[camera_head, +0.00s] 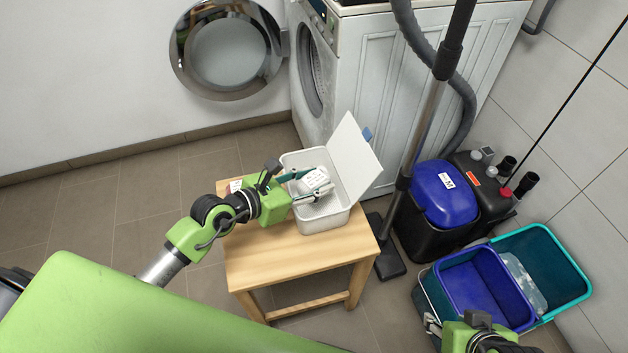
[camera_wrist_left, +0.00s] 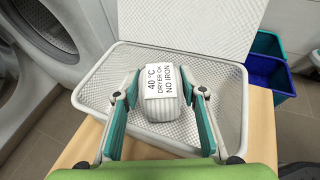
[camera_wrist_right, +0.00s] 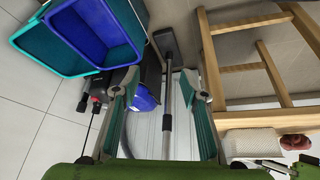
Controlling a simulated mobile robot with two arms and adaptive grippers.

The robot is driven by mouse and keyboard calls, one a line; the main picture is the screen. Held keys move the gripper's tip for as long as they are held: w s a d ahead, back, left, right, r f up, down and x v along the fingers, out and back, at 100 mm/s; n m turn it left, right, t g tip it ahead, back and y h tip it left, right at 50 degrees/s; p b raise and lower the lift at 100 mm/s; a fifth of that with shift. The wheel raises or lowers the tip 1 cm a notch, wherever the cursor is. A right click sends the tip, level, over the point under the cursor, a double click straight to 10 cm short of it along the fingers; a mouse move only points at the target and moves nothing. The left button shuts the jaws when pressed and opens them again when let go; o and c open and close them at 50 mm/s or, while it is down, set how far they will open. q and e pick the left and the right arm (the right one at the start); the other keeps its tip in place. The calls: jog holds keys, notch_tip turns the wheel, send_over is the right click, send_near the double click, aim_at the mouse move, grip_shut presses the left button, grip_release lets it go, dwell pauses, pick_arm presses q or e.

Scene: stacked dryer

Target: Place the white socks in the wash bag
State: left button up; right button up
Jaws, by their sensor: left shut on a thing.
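The white socks (camera_wrist_left: 165,109) are a ribbed bundle with a printed care label. My left gripper (camera_wrist_left: 163,88) is shut on them, one finger on each side. In the head view the socks (camera_head: 312,179) are over the inside of the wash bag (camera_head: 326,222), a white mesh box with its lid (camera_head: 352,157) raised. I cannot tell whether they touch its floor. The wash bag (camera_wrist_left: 233,110) lies beyond and around the fingers in the left wrist view. My right gripper (camera_wrist_right: 159,85) is open and empty, at the lower right of the head view.
The bag stands on a wooden stool (camera_head: 270,262). Behind it are a washing machine (camera_head: 395,85) and a round open door (camera_head: 222,52). A vacuum cleaner (camera_head: 440,195) with its upright tube stands right of the stool. Teal and blue bins (camera_head: 545,262) are at the right.

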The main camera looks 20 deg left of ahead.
pick_arm(q)
jog(key=shift+s+f, duration=0.2)
jog(key=shift+f, duration=0.35)
jog(key=o, duration=1.1)
pick_arm(e)
jog(key=shift+s+f, duration=0.1)
jog(key=shift+s, duration=0.15)
pick_arm(q)
jog(key=shift+r, duration=0.15)
jog(key=shift+a+r+p, duration=0.2)
jog(key=shift+r+p, duration=0.25)
jog(key=shift+r, duration=0.1)
jog(key=p+v, duration=0.1)
jog(key=v, duration=1)
jog(key=shift+s+r+p, duration=0.2)
jog(key=shift+r+p, duration=0.1)
jog(key=shift+p, duration=0.05)
pick_arm(e)
jog(key=shift+s+d+r+g, duration=0.15)
jog(key=shift+s+g, duration=0.15)
jog(key=shift+s, duration=0.25)
jog(key=shift+s+d+r+g, duration=0.15)
jog(key=shift+s+g, duration=0.15)
jog(key=shift+s, duration=0.3)
jog(key=shift+s+d+r+g, duration=0.15)
jog(key=shift+s+g, duration=0.15)
jog(key=shift+s, duration=0.25)
pick_arm(q)
jog(key=shift+a, duration=0.1)
